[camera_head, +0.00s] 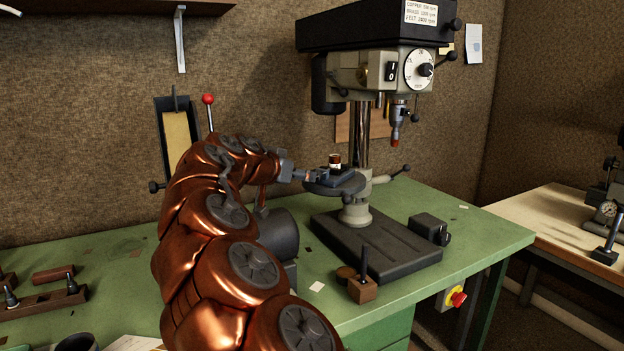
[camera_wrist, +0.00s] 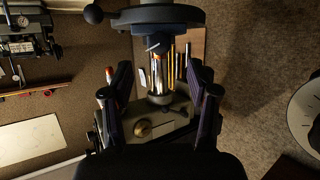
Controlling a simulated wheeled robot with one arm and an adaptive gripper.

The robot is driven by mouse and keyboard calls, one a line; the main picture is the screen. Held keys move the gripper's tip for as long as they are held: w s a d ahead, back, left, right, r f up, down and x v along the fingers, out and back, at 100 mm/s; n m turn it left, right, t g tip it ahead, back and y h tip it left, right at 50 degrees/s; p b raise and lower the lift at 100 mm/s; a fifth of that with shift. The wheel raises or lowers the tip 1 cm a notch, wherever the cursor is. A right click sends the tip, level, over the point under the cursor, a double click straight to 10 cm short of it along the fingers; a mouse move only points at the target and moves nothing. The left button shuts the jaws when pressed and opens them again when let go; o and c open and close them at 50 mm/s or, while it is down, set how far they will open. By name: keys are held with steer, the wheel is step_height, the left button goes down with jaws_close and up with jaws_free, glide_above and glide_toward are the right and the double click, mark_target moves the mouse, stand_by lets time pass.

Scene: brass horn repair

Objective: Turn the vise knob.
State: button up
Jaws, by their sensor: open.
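The small dark blue-grey vise (camera_head: 338,177) sits on the round drill press table, with a short copper and white cylinder (camera_head: 335,160) at it. My gripper (camera_head: 302,175) reaches in from the left, close to the vise's near end; a gap there is too small to judge. The wrist view looks upside down. In it the vise (camera_wrist: 172,45) hangs under the table disc, with a silver bar-shaped knob (camera_wrist: 155,43) facing me. My open, empty gripper (camera_wrist: 160,78) has its fingers on either side, and the knob appears beyond the fingertips, not between them.
The drill press head (camera_head: 375,70) overhangs the vise, with its chuck (camera_head: 396,130) to the right. A black-ball lever (camera_head: 397,172) sticks out right of the table. A wooden block with an upright pin (camera_head: 363,290) stands in front. Green bench (camera_head: 480,228) is free at right.

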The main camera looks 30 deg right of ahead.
steer(key=p+x, duration=0.1)
steer(key=x, duration=0.6)
steer(key=shift+d+f+p, duration=0.15)
steer(key=shift+d+p, duration=0.05)
steer(key=shift+p, duration=0.15)
steer(key=shift+w, duration=0.1)
jaws_close()
